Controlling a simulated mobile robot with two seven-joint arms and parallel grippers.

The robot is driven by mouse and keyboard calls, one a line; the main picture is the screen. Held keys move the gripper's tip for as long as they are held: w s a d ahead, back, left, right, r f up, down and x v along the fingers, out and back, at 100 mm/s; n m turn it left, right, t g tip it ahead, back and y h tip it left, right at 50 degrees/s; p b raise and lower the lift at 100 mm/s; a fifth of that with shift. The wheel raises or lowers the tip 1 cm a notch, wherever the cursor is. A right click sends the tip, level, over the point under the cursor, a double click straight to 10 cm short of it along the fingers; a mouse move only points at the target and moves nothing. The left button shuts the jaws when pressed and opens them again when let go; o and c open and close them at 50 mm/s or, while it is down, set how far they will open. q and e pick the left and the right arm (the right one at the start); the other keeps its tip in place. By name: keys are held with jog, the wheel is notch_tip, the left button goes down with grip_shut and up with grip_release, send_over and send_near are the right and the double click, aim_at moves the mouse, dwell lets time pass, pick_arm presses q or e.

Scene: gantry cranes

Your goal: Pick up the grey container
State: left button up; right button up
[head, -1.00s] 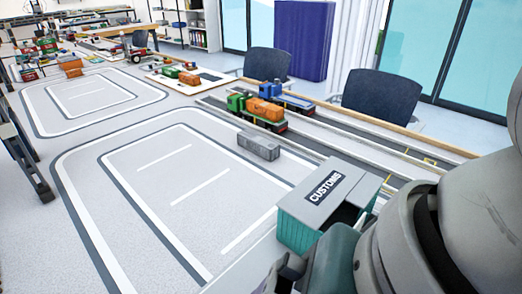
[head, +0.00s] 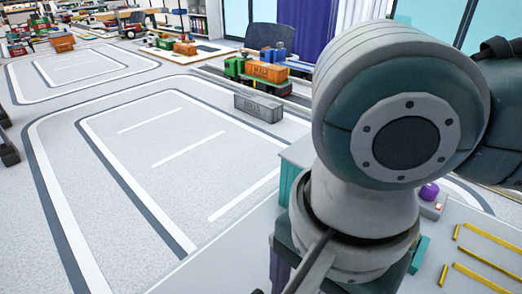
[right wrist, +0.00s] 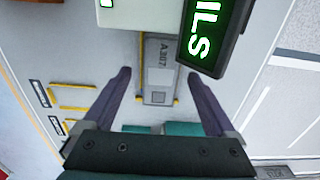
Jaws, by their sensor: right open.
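The grey container (head: 258,107) lies on the pale floor mat in the head view, beside the rail strip and right of the white-lined bay. My right arm fills the right of the head view, well in front of the container and apart from it. In the right wrist view my right gripper (right wrist: 158,76) is open, with a dark finger on each side. Between and beyond the fingers is a grey panel marked A307 (right wrist: 157,62). A grey lettered edge (right wrist: 276,172) at the bottom right may be the container; I cannot tell. My left gripper is not in view.
A green truck with an orange container (head: 267,71) stands just behind the grey container. My right arm mostly hides the teal customs booth (head: 289,172). A purple button (head: 429,191) and yellow bars (head: 487,266) lie right. The lined bay (head: 150,150) is clear.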

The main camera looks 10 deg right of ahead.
notch_tip(320, 180, down, 3)
jog(key=shift+r, duration=0.1)
jog(key=shift+r, duration=0.1)
grip_shut()
dwell(0.6)
